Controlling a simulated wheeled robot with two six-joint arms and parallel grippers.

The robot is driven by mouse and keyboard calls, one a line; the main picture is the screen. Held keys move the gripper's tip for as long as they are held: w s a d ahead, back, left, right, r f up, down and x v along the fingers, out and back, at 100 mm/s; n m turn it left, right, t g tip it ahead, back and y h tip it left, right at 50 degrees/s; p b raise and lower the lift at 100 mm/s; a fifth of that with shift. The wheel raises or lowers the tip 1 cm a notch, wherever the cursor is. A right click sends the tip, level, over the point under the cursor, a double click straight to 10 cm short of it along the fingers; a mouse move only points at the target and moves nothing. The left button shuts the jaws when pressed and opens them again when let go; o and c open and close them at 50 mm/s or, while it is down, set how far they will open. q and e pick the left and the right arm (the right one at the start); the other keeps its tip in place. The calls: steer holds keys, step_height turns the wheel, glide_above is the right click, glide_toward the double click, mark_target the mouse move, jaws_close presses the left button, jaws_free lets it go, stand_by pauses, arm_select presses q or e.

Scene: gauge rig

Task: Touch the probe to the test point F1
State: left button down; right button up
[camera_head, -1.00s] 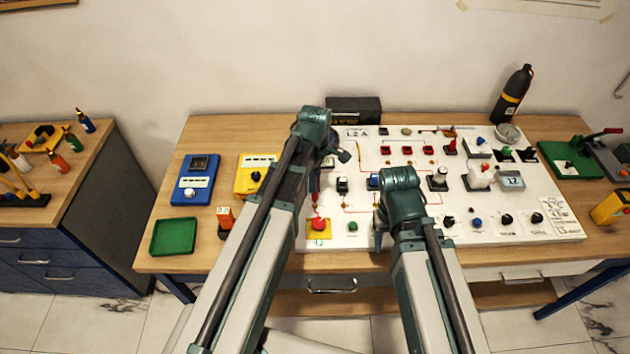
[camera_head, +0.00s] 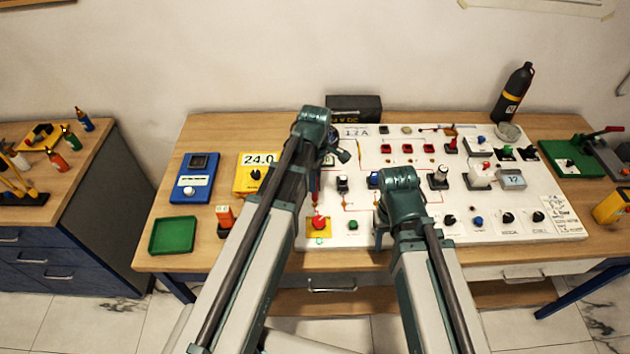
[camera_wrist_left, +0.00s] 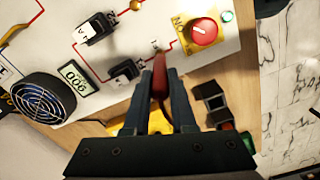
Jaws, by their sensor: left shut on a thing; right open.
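My left gripper (camera_head: 316,172) is shut on a red probe (camera_wrist_left: 160,75), held over the left part of the white board (camera_wrist_left: 100,45). In the left wrist view the probe's tip is at the board, near a small label (camera_wrist_left: 155,44) by the red line; the label is too small to read surely. The test point F1 under the tip is hidden, so contact cannot be seen directly. The yellow meter (camera_head: 245,183) shows 24.0. My right gripper (camera_head: 380,228) is open over the board's front edge, its fingers mostly hidden by its own arm.
A red button on a yellow square (camera_head: 319,222) lies close to the probe; it also shows in the left wrist view (camera_wrist_left: 203,31). Black switches (camera_wrist_left: 95,27) and a round fan grille (camera_wrist_left: 42,98) are nearby. A blue meter (camera_head: 195,180) and green tray (camera_head: 173,235) stand left.

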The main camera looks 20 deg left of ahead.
arm_select(q)
steer(key=shift+r+p, duration=4.05)
steer(key=shift+r, duration=0.05)
steer(key=shift+f, duration=0.1)
